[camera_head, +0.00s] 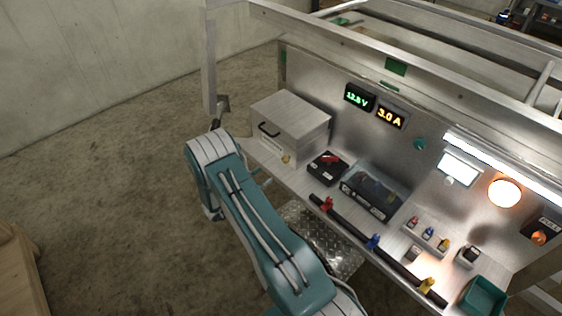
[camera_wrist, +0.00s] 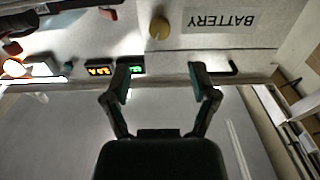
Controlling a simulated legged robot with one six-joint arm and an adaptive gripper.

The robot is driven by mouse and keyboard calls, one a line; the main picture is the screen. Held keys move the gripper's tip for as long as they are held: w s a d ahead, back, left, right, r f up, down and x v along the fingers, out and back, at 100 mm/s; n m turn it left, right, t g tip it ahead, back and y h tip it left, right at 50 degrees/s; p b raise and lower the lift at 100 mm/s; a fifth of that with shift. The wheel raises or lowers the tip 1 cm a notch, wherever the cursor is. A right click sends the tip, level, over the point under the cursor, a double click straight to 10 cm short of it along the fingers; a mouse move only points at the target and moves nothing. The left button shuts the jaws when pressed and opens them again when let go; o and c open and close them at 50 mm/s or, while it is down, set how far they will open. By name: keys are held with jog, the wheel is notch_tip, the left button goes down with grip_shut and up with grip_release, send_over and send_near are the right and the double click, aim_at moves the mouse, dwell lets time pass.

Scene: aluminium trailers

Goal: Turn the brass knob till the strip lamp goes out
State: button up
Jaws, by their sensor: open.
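The brass knob (camera_head: 286,159) is on the front of a metal box (camera_head: 292,118) at the left end of the bench. It also shows in the wrist view (camera_wrist: 159,27), beside a BATTERY label (camera_wrist: 220,19). My gripper (camera_wrist: 160,80) is open and empty, its fingers apart from the knob. In the head view my gripper is mostly hidden behind my arm. The strip lamp (camera_head: 500,163) is lit along the upper right of the back panel.
A black handle (camera_head: 268,130) sticks out from the box. A round orange lamp (camera_head: 504,193) glows at right, above an orange knob (camera_head: 538,238). Small items and a green bin (camera_head: 483,296) crowd the bench.

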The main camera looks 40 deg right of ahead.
aim_at(283, 161)
jog(key=d, duration=1)
jog(key=shift+w, duration=0.4)
grip_shut()
